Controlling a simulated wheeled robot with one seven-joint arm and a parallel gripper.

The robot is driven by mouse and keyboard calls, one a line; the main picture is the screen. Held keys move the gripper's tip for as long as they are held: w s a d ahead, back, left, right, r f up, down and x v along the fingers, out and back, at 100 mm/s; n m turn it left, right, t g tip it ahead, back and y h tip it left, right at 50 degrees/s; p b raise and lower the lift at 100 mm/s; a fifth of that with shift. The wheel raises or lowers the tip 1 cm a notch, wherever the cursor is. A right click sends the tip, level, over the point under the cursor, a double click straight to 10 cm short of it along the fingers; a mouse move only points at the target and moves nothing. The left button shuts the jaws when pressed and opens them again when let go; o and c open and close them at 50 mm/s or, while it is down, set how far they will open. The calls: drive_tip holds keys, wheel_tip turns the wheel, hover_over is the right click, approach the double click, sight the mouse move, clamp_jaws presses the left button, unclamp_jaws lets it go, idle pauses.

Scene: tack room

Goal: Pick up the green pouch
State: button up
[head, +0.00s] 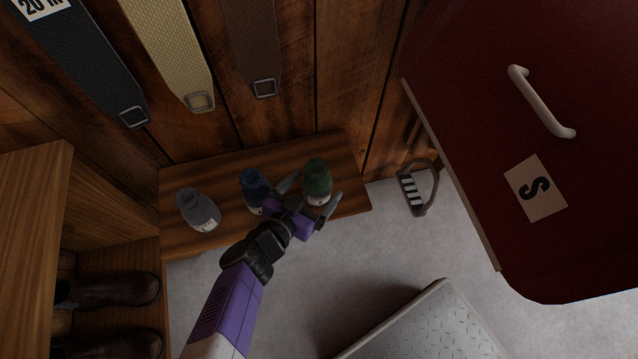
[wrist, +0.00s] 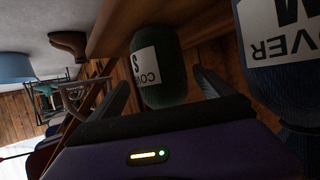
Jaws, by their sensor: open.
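The green pouch (head: 317,178) stands at the right part of a low wooden shelf in the head view, with a pale label low on its side. My gripper (head: 312,190) is open, with one finger to the left of the pouch and one to the right. In the wrist view the green pouch (wrist: 160,68) shows between the two fingertips of my gripper (wrist: 160,88), its white label turned to the left. I cannot tell whether the fingers touch it.
A blue pouch (head: 252,188) stands close to the left of my gripper; it is large at the right in the wrist view (wrist: 280,70). A grey pouch (head: 197,210) stands further left on the shelf (head: 225,168). A dark red cabinet (head: 460,100) is at the right.

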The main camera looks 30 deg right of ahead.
drive_tip(key=b+x, duration=0.1)
drive_tip(key=x, duration=0.4)
drive_tip(key=shift+w+f+b, duration=0.15)
drive_tip(key=shift+f+b, duration=0.1)
drive_tip(key=shift+b, duration=0.1)
drive_tip(key=c, duration=1.6)
drive_tip(key=shift+r, duration=0.15)
